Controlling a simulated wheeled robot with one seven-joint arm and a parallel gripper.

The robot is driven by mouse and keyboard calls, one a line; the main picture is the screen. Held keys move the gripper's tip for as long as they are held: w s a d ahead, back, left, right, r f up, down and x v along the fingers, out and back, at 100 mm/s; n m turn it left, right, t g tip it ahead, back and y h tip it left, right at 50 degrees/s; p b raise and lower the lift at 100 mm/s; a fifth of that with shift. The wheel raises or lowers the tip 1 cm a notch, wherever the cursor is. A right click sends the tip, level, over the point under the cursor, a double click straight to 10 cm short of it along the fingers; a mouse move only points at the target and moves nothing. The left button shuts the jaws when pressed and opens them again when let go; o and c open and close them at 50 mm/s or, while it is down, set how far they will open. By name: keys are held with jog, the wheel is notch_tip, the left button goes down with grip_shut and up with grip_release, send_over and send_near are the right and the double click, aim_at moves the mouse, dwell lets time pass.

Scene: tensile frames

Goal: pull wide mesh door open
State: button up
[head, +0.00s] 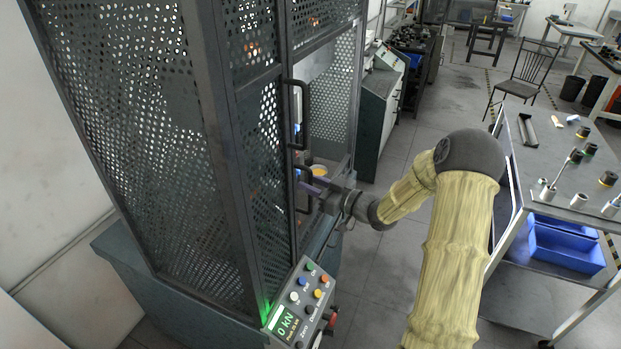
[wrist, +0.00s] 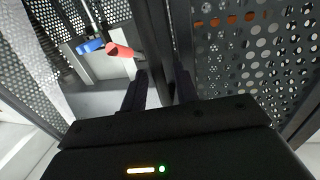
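The dark perforated mesh door (head: 262,160) forms the near front of the tall cabinet, with a dark upright along its right edge. An upper black bar handle (head: 307,115) and a lower one (head: 308,175) show at that upright. My gripper (head: 313,186) is at the lower handle, at the far end of my arm. In the wrist view my gripper (wrist: 160,80) has one finger on each side of a dark upright bar (wrist: 157,35), and mesh (wrist: 240,60) lies to the right. Whether the fingers press on the bar is not clear.
A control box (head: 296,305) reading 0 kN juts out below the door. Open mesh and the lit interior show right of the upright. A trolley with blue bins (head: 565,245) stands to the right. Grey floor (head: 385,265) is clear between the cabinet and trolley.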

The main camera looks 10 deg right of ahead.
jog(key=shift+w+a, duration=0.25)
grip_shut()
